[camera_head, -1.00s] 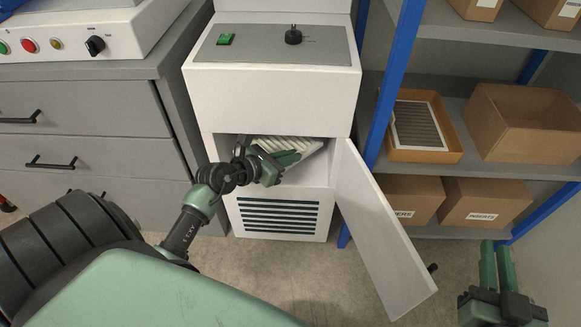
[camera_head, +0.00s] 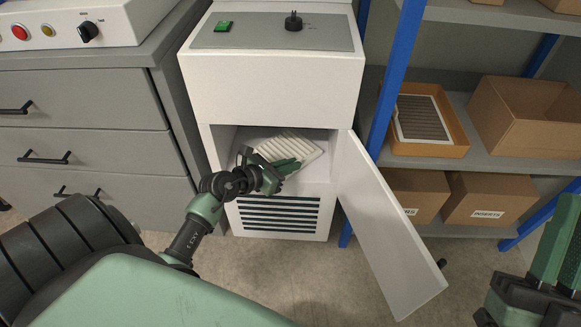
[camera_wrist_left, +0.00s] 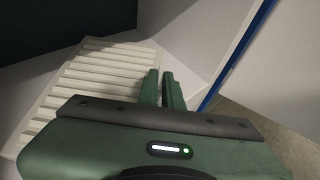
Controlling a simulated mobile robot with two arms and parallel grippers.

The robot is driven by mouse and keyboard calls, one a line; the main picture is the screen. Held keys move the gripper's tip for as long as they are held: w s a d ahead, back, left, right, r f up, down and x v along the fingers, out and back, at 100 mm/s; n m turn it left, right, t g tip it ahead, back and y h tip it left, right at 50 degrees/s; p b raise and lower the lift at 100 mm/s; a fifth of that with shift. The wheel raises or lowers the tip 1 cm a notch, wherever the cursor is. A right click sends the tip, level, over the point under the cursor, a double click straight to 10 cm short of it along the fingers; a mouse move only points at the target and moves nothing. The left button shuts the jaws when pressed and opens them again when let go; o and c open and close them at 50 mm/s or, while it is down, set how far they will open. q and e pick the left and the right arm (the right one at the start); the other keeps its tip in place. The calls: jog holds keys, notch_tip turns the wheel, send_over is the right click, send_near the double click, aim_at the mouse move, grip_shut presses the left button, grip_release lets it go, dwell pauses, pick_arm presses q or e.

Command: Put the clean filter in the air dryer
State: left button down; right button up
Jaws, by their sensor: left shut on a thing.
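The clean filter (camera_head: 292,146) is a white pleated panel, tilted inside the open compartment of the white air dryer (camera_head: 272,88). My left gripper (camera_head: 288,170) is shut on the filter's near edge at the compartment opening. In the left wrist view, the filter (camera_wrist_left: 88,82) spreads to the left of the fingers (camera_wrist_left: 163,88), its pleats clean. The gripper body hides part of its near edge. The dryer's door (camera_head: 385,230) hangs wide open to the right. My right gripper (camera_head: 558,245) is at the lower right, away from the dryer; its finger gap is unclear.
A grey, dark-pleated filter (camera_head: 420,118) lies in an orange-brown tray (camera_head: 430,149) on the blue-posted shelf (camera_head: 480,160). Cardboard boxes (camera_head: 530,110) stand beside and below it. A grey drawer cabinet (camera_head: 85,100) is left of the dryer. The floor before the dryer is clear.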

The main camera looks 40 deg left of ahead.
jog(key=shift+s+r, duration=0.15)
pick_arm(q)
jog(key=shift+f, duration=0.1)
jog(key=c, duration=1.6)
grip_release()
pick_arm(e)
jog(key=shift+s+r, duration=0.15)
jog(key=shift+s, duration=0.05)
